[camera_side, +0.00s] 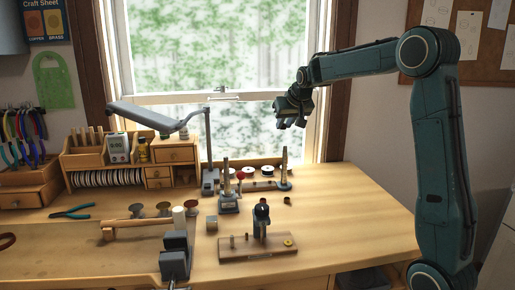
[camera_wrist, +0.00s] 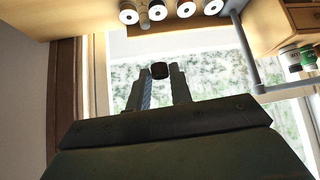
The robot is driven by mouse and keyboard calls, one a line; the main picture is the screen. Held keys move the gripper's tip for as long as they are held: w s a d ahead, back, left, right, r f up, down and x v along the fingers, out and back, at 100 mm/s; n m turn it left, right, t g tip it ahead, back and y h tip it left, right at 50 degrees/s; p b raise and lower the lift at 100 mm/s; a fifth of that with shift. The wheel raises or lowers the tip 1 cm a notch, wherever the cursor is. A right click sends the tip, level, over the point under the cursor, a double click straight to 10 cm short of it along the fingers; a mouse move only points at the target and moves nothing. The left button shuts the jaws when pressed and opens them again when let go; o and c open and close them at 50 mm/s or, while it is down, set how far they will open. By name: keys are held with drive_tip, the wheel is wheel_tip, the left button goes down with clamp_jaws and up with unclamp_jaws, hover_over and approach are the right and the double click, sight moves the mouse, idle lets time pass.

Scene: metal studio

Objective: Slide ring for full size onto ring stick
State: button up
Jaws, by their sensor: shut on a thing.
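My gripper (camera_side: 291,122) is raised in front of the window, well above the bench.
A wooden board with a small dark upright tool (camera_side: 261,221) is at the front. A small brown piece (camera_side: 287,201) lies behind it. A lamp (camera_side: 160,115) reaches over the left side. Several spools (camera_side: 241,175) line the back. The bench's right side is clear.

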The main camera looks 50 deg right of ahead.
drive_tip(key=shift+s+d, duration=0.3)
drive_tip(key=shift+d, duration=0.1)
drive_tip(key=shift+f, duration=0.2)
drive_tip(key=shift+f, duration=2.1)
drive_tip(key=shift+f, duration=1.7)
drive_tip(key=o, duration=1)
drive_tip(key=shift+c, duration=0.2)
drive_tip(key=v, duration=1.3)
drive_tip(key=shift+s+r, duration=0.2)
drive_tip(key=shift+r, duration=0.15)
drive_tip(key=shift+a, duration=0.2)
